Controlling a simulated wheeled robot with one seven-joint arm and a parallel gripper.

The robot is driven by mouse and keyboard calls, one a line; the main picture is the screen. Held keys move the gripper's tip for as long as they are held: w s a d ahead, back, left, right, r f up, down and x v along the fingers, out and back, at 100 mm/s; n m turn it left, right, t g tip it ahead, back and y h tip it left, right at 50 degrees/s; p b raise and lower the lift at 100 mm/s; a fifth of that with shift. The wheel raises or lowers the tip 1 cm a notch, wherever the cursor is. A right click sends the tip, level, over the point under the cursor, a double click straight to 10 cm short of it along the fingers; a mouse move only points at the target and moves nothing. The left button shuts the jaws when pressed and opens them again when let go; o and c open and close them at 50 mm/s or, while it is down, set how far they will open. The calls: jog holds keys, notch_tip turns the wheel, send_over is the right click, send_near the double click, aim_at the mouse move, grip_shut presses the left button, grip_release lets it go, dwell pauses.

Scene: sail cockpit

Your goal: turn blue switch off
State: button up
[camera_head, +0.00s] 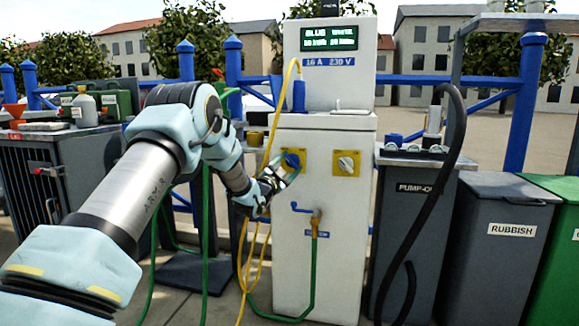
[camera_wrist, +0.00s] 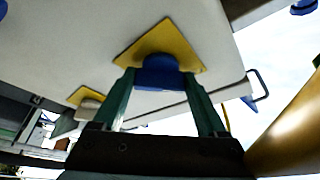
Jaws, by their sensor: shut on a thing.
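The blue switch (camera_head: 293,159) is a blue knob on a yellow square plate, on the front of a white pedestal (camera_head: 335,240). It also shows in the wrist view (camera_wrist: 157,72), between the two green fingers of my gripper (camera_wrist: 159,80). My gripper (camera_head: 278,177) reaches it from the left and is shut on the knob. My fingers partly hide the knob in the head view, and I cannot tell which way it points. A second switch, white on a yellow plate (camera_head: 346,163), sits to its right. The display (camera_head: 329,38) above shows BLUE and WHITE readings.
A yellow cable (camera_head: 268,125) hangs close beside my gripper. A blue plug (camera_head: 299,96) is above. A tap (camera_head: 316,214) with a green hose is below. A pump-out unit (camera_head: 415,230) with a black hose stands right, a grey cabinet (camera_head: 40,180) left.

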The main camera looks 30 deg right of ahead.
jog(key=shift+f, duration=0.1)
jog(key=o, duration=1.3)
jog(key=p+v, duration=0.1)
jog(key=v, duration=0.9)
jog(key=shift+s+a+p, duration=0.15)
jog(key=shift+a+p, duration=0.15)
jog(key=shift+a, duration=0.1)
